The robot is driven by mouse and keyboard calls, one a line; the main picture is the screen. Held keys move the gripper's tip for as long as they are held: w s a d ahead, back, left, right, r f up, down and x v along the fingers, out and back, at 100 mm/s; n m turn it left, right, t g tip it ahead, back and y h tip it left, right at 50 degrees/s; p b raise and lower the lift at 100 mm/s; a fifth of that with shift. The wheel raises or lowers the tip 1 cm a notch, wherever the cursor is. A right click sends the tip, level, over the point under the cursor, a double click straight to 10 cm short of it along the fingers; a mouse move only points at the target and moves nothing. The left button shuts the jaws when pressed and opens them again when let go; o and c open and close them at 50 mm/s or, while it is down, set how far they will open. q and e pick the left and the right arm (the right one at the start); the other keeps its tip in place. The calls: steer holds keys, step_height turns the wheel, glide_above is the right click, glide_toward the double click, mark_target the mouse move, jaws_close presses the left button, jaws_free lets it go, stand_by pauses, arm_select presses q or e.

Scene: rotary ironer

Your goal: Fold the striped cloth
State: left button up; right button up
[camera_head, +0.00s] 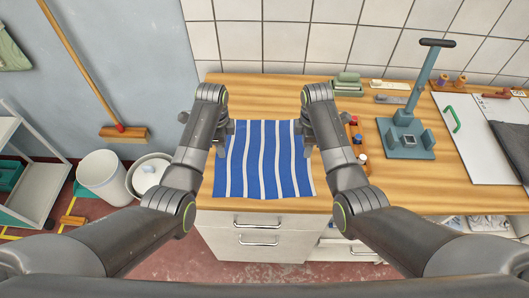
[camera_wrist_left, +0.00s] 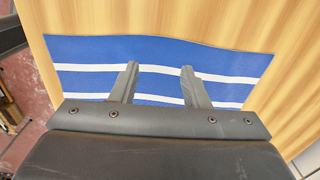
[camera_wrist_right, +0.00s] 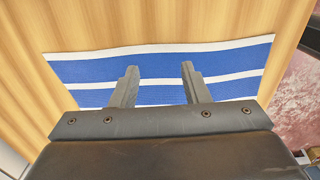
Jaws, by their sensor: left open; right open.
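The striped cloth (camera_head: 266,165), blue with white stripes, lies spread flat on the wooden table near its front edge. My left gripper (camera_head: 226,138) is open over the cloth's left side; in the left wrist view its fingers (camera_wrist_left: 160,70) are apart above the cloth (camera_wrist_left: 215,61). My right gripper (camera_head: 307,139) is open over the cloth's right side; in the right wrist view its fingers (camera_wrist_right: 160,70) are apart above the cloth (camera_wrist_right: 225,62). Nothing is between either pair of fingers. Whether the fingertips touch the cloth is hard to tell.
A blue-grey stand (camera_head: 408,135) with an upright handle stands right of the cloth. A tray of small bottles (camera_head: 355,138) is partly hidden by my right arm. The table (camera_head: 270,95) behind the striped cloth is clear.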

arm_select(q)
steer(key=f, duration=0.2)
steer(key=shift+w+f, duration=0.3)
steer(key=shift+f, duration=0.1)
arm_select(e)
steer(key=f, duration=0.2)
steer(key=shift+w+f, duration=0.3)
steer(key=shift+f, duration=0.1)
arm_select(q)
steer(key=shift+s, duration=0.1)
arm_select(e)
steer(key=shift+s, duration=0.1)
arm_select(q)
steer(key=shift+f, duration=0.1)
arm_select(e)
steer(key=shift+f, duration=0.1)
arm_select(q)
jaws_close()
arm_select(e)
jaws_close()
